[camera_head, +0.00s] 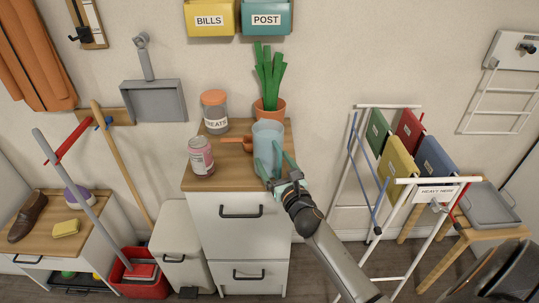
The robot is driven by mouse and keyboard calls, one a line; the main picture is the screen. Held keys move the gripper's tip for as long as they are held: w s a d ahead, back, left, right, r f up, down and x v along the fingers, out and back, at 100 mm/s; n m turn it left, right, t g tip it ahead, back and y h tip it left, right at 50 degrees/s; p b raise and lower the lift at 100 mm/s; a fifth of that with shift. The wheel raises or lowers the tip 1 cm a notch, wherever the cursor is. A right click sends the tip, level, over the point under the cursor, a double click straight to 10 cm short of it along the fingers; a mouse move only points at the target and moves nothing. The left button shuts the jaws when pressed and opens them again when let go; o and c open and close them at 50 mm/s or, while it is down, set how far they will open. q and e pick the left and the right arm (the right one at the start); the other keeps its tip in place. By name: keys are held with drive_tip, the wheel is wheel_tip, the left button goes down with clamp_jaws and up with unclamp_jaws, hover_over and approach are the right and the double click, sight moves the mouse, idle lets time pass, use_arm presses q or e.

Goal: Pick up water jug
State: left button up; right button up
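The water jug (268,132) is a pale blue, see-through vessel. It stands upright near the front right of the wooden top of a white drawer cabinet (203,182). My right gripper (276,165) is at the jug's lower front, its arm coming in from the lower right. Its teal fingers are spread apart, with the jug's lower part between or just behind them. I cannot tell whether they touch it. The jug's base is partly hidden by the gripper. My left gripper is not in view.
A white folding rack (388,106) with coloured files stands at right.

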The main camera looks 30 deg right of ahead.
drive_tip(key=c, duration=0.7)
drive_tip(key=shift+c, duration=0.8)
drive_tip(key=shift+r, duration=0.1)
